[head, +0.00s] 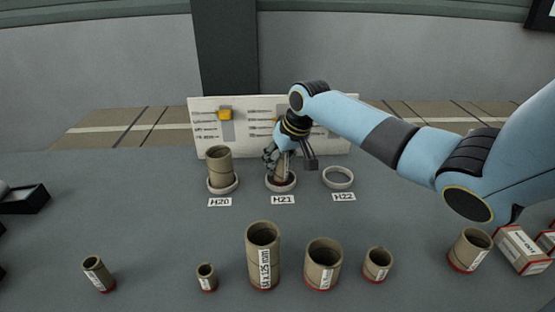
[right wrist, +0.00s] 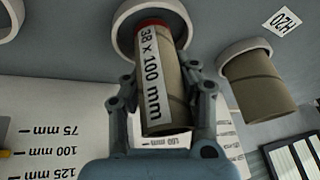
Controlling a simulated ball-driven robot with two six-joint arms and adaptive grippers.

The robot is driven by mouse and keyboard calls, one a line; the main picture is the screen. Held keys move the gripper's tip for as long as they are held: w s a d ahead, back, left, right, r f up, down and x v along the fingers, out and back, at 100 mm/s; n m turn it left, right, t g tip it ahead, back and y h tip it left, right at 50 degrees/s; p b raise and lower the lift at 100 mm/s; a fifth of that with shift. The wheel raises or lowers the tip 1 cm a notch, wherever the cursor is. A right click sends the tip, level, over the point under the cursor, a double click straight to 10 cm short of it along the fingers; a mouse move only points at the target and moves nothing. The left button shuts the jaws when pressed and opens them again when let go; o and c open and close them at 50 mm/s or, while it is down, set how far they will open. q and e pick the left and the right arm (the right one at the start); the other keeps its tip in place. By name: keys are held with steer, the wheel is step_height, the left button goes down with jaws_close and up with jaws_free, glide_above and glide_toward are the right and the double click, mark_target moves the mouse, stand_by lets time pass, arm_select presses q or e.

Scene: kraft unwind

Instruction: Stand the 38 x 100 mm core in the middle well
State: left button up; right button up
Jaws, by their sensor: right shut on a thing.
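The 38 x 100 mm core (right wrist: 155,80), a brown cardboard tube with a white label and a red end, is between the fingers of my right gripper (right wrist: 160,85). In the head view my right gripper (head: 279,160) is over the middle well (head: 281,189), a white ring marked H21, and is shut on the core. The core is roughly upright, with its red end down within the outline of the ring. I cannot tell whether it touches the bottom. My left gripper is not in view.
A wider core (head: 219,165) stands in the left well (head: 222,188), H20. The right well (head: 338,178), H22, is empty. A white board (head: 345,135) stands behind. Several cores, including the tall one (head: 262,255), stand along the front. Red-trimmed boxes (head: 522,250) are at right.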

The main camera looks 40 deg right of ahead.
steer(key=shift+f, duration=0.25)
stand_by(0.4)
steer(key=o, duration=1)
steer(key=shift+o, duration=0.2)
steer(key=v, duration=1.2)
steer(key=shift+a, duration=0.1)
